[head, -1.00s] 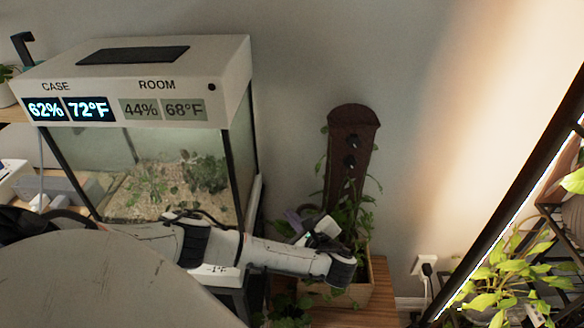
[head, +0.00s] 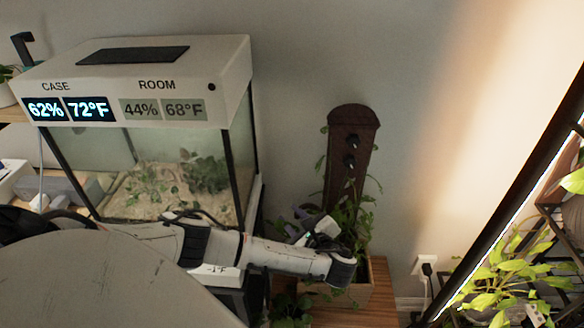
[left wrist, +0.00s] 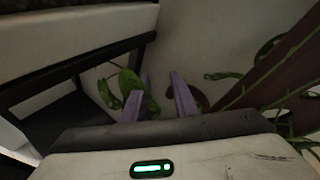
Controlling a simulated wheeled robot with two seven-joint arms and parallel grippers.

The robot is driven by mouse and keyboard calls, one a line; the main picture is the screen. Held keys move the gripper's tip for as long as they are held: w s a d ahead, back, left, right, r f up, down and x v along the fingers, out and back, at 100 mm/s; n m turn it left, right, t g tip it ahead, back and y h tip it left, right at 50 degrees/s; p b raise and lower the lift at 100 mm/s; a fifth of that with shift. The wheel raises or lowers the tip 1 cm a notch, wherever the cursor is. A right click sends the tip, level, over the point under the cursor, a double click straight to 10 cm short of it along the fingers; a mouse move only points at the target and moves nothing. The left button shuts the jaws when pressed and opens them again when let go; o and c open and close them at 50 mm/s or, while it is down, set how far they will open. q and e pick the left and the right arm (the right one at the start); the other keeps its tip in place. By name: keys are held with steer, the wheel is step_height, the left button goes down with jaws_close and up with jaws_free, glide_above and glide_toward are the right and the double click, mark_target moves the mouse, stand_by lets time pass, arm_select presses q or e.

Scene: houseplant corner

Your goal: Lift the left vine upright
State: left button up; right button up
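A dark brown board (head: 352,125) with two dark knobs stands upright in a wooden planter (head: 357,296). Vine leaves (head: 355,215) cluster at its foot, and a few leaves show along its edges. More leaves (head: 290,308) hang low at the planter's left; which belong to the left vine I cannot tell. My left gripper (head: 302,214) is left of the board, partly hidden by its own wrist. In the left wrist view its purple fingers (left wrist: 159,100) are apart. A green leafy stem (left wrist: 130,85) shows behind the left finger; nothing is visibly gripped. My right gripper is out of view.
A glass terrarium (head: 130,160) with a white display lid stands close to the left of my arm. A wall outlet (head: 426,266) with a plug is right of the planter. A lit plant shelf (head: 510,190) stands at the far right. Bare wall lies above the board.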

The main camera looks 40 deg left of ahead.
arm_select(q)
steer(key=p+v, duration=0.1)
steer(key=v, duration=0.9)
steer(key=shift+s+d, duration=0.1)
steer(key=shift+d, duration=0.1)
